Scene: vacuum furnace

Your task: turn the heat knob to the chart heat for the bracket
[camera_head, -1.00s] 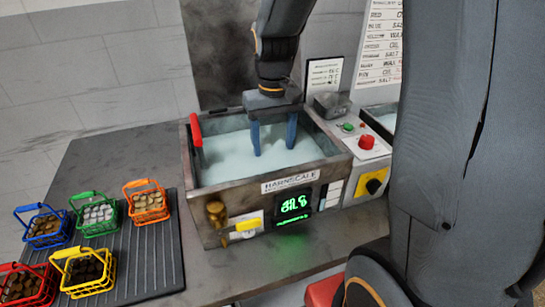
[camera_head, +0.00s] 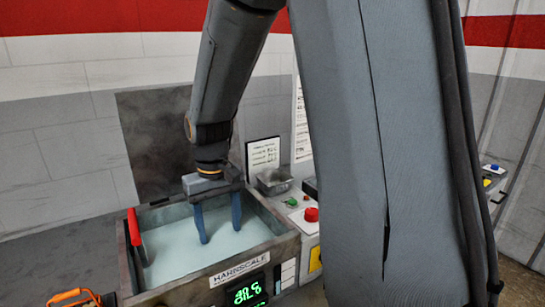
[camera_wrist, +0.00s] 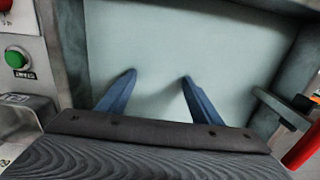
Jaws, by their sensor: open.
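My gripper (camera_head: 220,234) points down over the bath tank (camera_head: 285,250), which is full of pale liquid. Its two blue fingers are apart with nothing between them; the wrist view shows them (camera_wrist: 158,76) over the pale surface too. I cannot tell whether the tips touch the liquid. A yellow panel piece (camera_head: 315,259) shows at the tank's right front, mostly hidden by my arm; any knob there is not visible. A green-lit display (camera_head: 247,292) on the front is cut by the lower edge, its digits unclear. A small chart (camera_head: 263,153) stands behind, too small to read.
A red handle (camera_head: 134,227) is at the tank's left. A red button (camera_head: 311,215) and green button (camera_head: 291,202) sit on the right; the green one shows in the wrist view (camera_wrist: 15,59). A metal tray (camera_head: 273,182) lies behind. An orange basket (camera_head: 72,298) is lower left.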

